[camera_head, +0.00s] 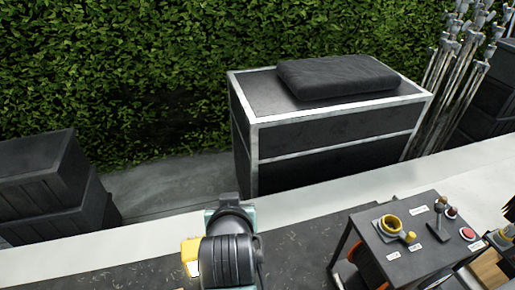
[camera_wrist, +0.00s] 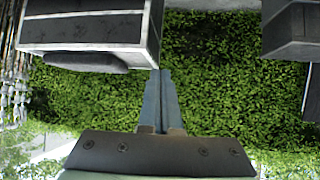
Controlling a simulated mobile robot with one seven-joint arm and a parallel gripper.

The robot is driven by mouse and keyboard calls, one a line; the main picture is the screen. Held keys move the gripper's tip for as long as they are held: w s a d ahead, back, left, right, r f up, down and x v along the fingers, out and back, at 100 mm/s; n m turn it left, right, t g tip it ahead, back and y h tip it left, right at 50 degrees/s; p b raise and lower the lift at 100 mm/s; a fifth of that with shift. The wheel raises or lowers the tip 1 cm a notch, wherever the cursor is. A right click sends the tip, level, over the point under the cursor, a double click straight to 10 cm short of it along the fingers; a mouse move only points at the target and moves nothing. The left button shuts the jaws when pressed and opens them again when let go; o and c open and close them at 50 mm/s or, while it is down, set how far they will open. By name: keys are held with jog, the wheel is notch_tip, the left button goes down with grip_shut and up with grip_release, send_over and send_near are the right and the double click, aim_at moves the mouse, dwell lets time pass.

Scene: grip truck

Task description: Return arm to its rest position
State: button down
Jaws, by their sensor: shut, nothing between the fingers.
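My gripper (camera_wrist: 160,78) points at the leafy hedge in the wrist view, its two grey-blue fingers together and nothing between them. The wrist view is upside down. In the head view my arm (camera_head: 231,258) rises from the bottom edge, dark and teal with a yellow part at its left. My fingers cannot be made out there.
A black case (camera_head: 330,150) with silver edges stands ahead, with a dark cushion (camera_head: 337,77) on top. Dark crates (camera_head: 45,185) are at left. A small table (camera_head: 415,245) with small items is at lower right. Metal stands (camera_head: 455,75) are at right. The hedge (camera_head: 130,75) fills the back.

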jog(key=d+r+m+t+h, duration=0.1)
jog(key=d+r+t, duration=0.15)
jog(key=r, duration=0.75)
jog(key=d+r+t, duration=0.2)
jog(key=r+t, duration=0.1)
jog(key=r, duration=0.7)
jog(key=s+r+t+b, duration=1.1)
jog(key=s+r+b, duration=0.2)
jog(key=r, duration=0.1)
jog(key=shift+d, duration=0.25)
